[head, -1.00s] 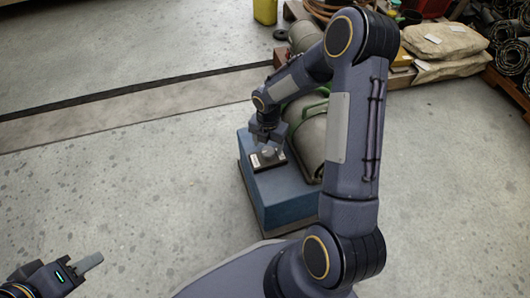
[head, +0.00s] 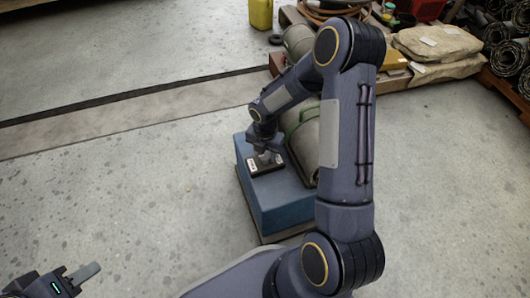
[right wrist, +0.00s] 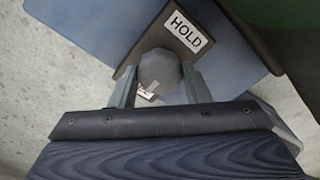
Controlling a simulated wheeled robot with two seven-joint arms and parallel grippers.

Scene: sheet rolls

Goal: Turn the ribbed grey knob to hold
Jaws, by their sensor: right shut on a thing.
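The grey knob (right wrist: 160,70) is faceted and sits on a dark control plate (head: 277,168) on top of a blue box (head: 290,211). In the head view the knob is mostly hidden by my right gripper (head: 265,153). In the right wrist view my right gripper (right wrist: 156,82) is shut on the knob, one finger on each side. A white HOLD label (right wrist: 188,32) is on the plate above and to the right of the knob. A second label (right wrist: 148,92) is partly hidden below the knob. My left gripper (head: 88,272) is empty at the lower left.
A grey-green rounded machine body (head: 304,140) stands on the box beside the plate, partly hidden by my right arm. Sacks (head: 437,43), rolls and a yellow jug (head: 261,14) lie at the back. The floor left of the box is clear.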

